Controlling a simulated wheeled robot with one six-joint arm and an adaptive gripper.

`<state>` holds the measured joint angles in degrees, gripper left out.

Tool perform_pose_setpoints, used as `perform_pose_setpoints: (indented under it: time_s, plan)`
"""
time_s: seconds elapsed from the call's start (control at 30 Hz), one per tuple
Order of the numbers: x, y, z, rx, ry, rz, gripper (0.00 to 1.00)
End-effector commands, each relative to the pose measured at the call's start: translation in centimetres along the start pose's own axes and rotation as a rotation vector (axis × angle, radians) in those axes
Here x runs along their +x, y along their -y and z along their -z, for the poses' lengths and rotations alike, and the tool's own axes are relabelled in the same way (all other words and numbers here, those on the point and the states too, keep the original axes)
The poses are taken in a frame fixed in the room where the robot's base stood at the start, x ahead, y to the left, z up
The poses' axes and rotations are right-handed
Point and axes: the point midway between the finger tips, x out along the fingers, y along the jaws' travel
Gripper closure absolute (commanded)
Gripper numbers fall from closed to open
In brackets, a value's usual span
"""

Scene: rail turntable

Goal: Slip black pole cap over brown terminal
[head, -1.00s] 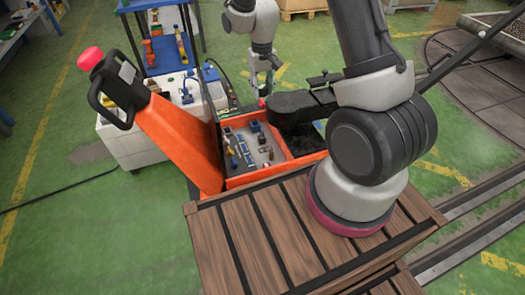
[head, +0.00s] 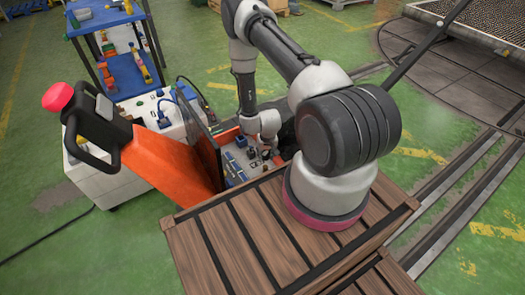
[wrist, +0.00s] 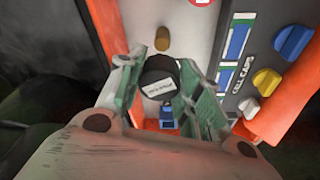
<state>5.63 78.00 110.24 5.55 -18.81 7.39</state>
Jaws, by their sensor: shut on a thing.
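In the wrist view my gripper (wrist: 157,68) is shut on the black pole cap (wrist: 158,74), which has a pale label on its side. The brown terminal (wrist: 162,39) is a short upright post on the pale panel (wrist: 190,40), just beyond the cap in the picture. The cap and terminal look apart; their height difference is hard to judge. In the head view my gripper (head: 266,156) is low over the orange-walled tray, and the cap and terminal cannot be made out there.
Beside the terminal, a grey strip marked "CELL CAPS" (wrist: 225,75) carries blue (wrist: 293,40), yellow (wrist: 266,82) and white (wrist: 249,107) caps. A blue part (wrist: 168,113) shows below the held cap. Orange walls (wrist: 282,112) border the panel.

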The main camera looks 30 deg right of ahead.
Motion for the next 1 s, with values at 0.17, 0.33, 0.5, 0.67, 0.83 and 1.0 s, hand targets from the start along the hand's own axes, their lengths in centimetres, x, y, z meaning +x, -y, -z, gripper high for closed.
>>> perform_pose_setpoints:
  time_s: [0.17, 0.33, 0.5, 0.67, 0.83, 1.0]
  plan:
    - [0.8, -0.1, -0.3, 0.002, -0.001, -0.001, 0.84]
    - [2.1, -0.1, -0.5, 0.002, -0.001, -0.001, 0.84]
    - [3.6, -0.1, -0.8, 0.002, -0.001, -0.001, 0.84]
    - [5.0, -0.1, -1.1, 0.001, 0.0, -0.001, 0.84]
    - [6.4, -0.2, -1.4, 0.001, 0.0, -0.001, 0.84]
    - [7.6, -0.2, -1.6, 0.001, 0.0, -0.001, 0.84]
